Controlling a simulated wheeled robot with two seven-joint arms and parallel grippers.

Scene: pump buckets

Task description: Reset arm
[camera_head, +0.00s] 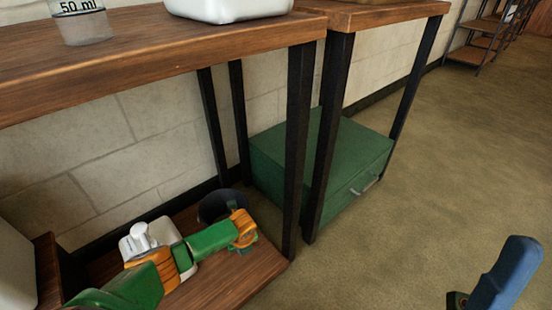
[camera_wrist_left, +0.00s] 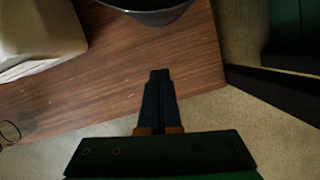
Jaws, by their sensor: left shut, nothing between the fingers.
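My left arm, green and orange, reaches in from the lower left over the low wooden shelf in the head view. Its wrist hides the fingers there. In the left wrist view my left gripper (camera_wrist_left: 160,76) is shut and empty, above the wooden shelf (camera_wrist_left: 120,70). A dark bucket (camera_wrist_left: 150,14) is just ahead of the fingertips, apart from them; it also shows in the head view (camera_head: 212,207), partly behind my wrist. A white container with a pump top (camera_head: 142,238) stands left of the dark bucket, partly hidden by my arm. My right gripper is not visible.
A wooden table (camera_head: 150,60) above bears a clear 50 ml cup (camera_head: 82,25) and a white tub (camera_head: 225,8). Black legs (camera_head: 299,130) stand right of my wrist. A green drawer box (camera_head: 310,170) is beyond.

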